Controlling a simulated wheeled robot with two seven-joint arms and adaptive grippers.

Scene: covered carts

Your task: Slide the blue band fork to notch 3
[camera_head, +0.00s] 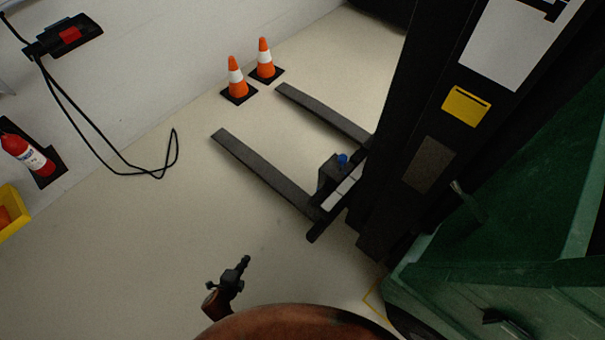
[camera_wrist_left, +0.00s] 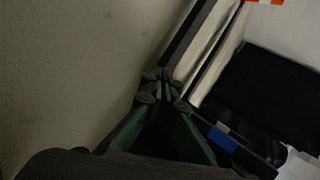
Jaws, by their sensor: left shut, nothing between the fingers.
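A dark forklift carries two long flat forks low over the floor. The near fork (camera_head: 262,170) has an upright black shank with a small blue band (camera_head: 342,159) near its top; the blue band also shows in the left wrist view (camera_wrist_left: 222,137). The far fork (camera_head: 320,112) shows no band. A pale strip with dividing lines (camera_head: 343,186) lies along the carriage beside the near shank; its notch numbers are not readable. My left gripper (camera_head: 246,261) is shut and empty, in front of the near fork and apart from it. Its closed fingers show in the left wrist view (camera_wrist_left: 163,76).
The mast (camera_head: 400,120) and green truck body (camera_head: 500,270) fill the right side. Two orange cones (camera_head: 237,80) (camera_head: 264,60) stand beyond the forks. A fire extinguisher (camera_head: 27,155), yellow bin (camera_head: 12,212) and black cable (camera_head: 110,155) are at left. Open floor surrounds my gripper.

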